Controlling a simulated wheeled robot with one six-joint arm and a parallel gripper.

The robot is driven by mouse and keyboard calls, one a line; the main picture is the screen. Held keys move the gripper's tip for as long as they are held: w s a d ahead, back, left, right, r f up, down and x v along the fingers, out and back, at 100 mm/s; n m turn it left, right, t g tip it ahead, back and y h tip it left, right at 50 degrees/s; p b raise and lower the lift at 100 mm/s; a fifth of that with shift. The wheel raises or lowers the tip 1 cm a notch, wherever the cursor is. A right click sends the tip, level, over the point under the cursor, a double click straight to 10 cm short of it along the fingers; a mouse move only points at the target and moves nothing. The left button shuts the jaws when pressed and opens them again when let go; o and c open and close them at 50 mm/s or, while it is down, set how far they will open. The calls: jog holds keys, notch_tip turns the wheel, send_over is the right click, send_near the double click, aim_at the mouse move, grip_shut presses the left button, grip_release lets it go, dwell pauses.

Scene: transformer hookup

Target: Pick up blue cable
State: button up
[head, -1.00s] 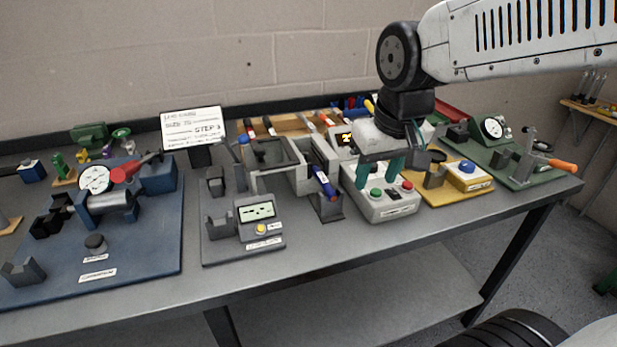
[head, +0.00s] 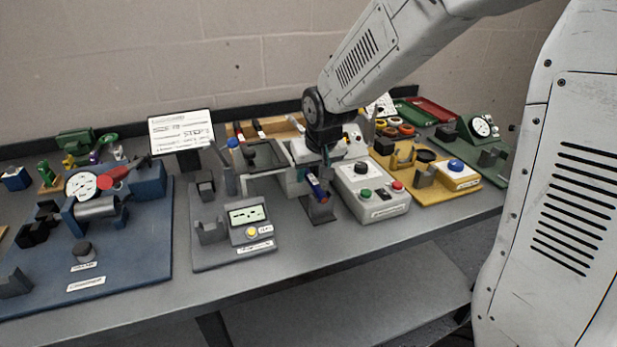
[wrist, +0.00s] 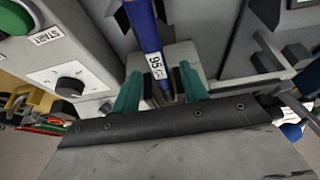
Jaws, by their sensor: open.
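The blue cable (head: 317,189) is a short blue rod with a red-brown lower end, standing tilted in a grey holder (head: 321,212) at the middle of the bench. In the wrist view it shows as a blue rod (wrist: 143,25) with a white label reading 95. My gripper (head: 310,172) is just above and behind the blue cable in the head view. The gripper partly hides the cable's upper end in the head view.
A white control box (head: 372,190) with knobs and buttons stands close on the right, with a yellow fixture (head: 437,172) beyond. A grey meter plate (head: 215,257) is on the left. A step sign (head: 181,132) stands behind. The bench's front strip is clear.

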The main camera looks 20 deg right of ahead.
jog(key=shift+w+f, duration=0.25)
jog(key=shift+f, duration=0.35)
grip_shut()
jog(key=shift+r, duration=0.15)
